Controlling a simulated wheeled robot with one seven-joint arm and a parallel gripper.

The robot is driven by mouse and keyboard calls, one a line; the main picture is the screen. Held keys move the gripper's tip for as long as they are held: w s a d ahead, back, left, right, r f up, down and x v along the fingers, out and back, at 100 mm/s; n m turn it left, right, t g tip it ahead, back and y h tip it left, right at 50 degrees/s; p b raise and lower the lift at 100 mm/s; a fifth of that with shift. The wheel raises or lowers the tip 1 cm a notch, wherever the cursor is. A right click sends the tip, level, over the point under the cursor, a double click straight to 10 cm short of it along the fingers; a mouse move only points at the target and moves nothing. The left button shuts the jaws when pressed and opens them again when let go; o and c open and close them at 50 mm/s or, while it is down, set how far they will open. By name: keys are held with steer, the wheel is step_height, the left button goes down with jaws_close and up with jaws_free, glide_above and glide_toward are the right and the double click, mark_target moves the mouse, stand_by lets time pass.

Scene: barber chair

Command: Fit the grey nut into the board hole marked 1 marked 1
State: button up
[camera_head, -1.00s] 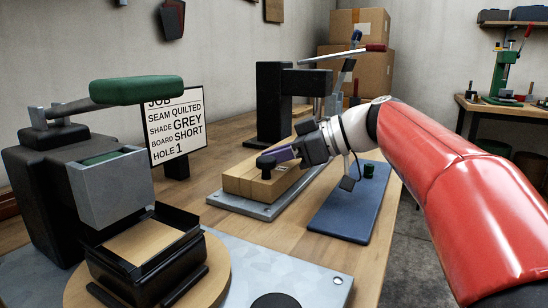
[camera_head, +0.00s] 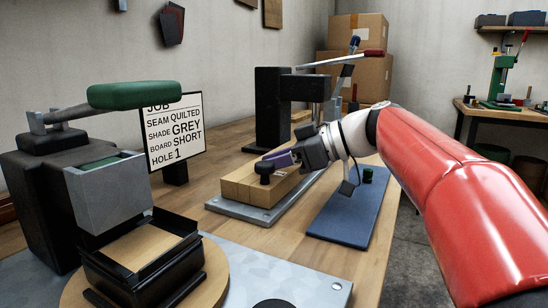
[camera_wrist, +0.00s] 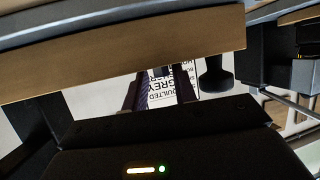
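The wooden board block (camera_head: 275,184) lies on a grey metal plate on the bench, and its pale edge crosses the wrist view (camera_wrist: 120,50). No hole number is readable on the block.
The job sign (camera_head: 174,130) reads grey, short, hole 1. A black press (camera_head: 275,105) stands behind. A green-handled machine (camera_head: 60,170) fills the left.

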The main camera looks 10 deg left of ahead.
steer(key=v, duration=1.2)
